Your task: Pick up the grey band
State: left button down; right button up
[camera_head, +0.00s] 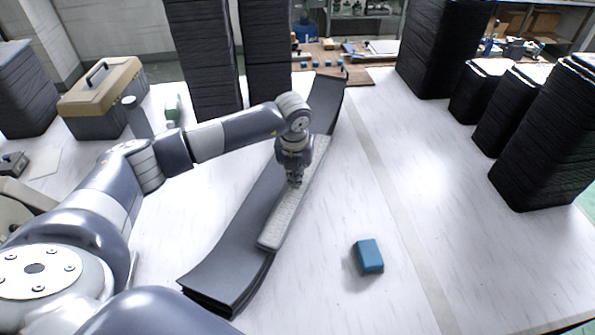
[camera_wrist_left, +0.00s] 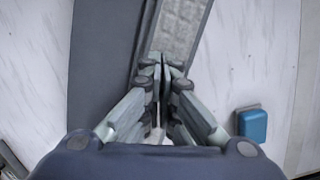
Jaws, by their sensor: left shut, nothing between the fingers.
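The grey band (camera_head: 285,222) is a long, light grey, speckled strip. It lies lengthwise along a dark grey curved panel (camera_head: 225,262) on the white table. My left gripper (camera_head: 294,182) points down at the band's middle part, its fingers shut and empty. In the left wrist view the shut fingertips (camera_wrist_left: 162,62) are at the near visible part of the band (camera_wrist_left: 184,28), with the dark panel (camera_wrist_left: 100,60) to the left. I cannot tell whether the fingertips touch the band. My right gripper is not in view.
A blue block (camera_head: 369,256) lies on the table right of the band; it also shows in the left wrist view (camera_wrist_left: 252,125). Black stacks (camera_head: 540,130) stand at the right and back. A tan and grey toolbox (camera_head: 102,98) is at the left.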

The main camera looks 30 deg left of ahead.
pick_arm(q)
jog(key=shift+w+a+f+p, duration=0.1)
jog(key=shift+w+a+p, duration=0.15)
jog(key=shift+w, duration=0.3)
jog(key=shift+w+a+p, duration=0.15)
jog(key=shift+w+p, duration=0.2)
jog(key=shift+w, duration=0.15)
jog(key=shift+f, duration=0.25)
jog(key=shift+f+b, duration=0.4)
jog(key=shift+f, duration=0.1)
jog(key=shift+s, duration=0.1)
jog(key=shift+f, duration=0.1)
jog(key=shift+s, duration=0.1)
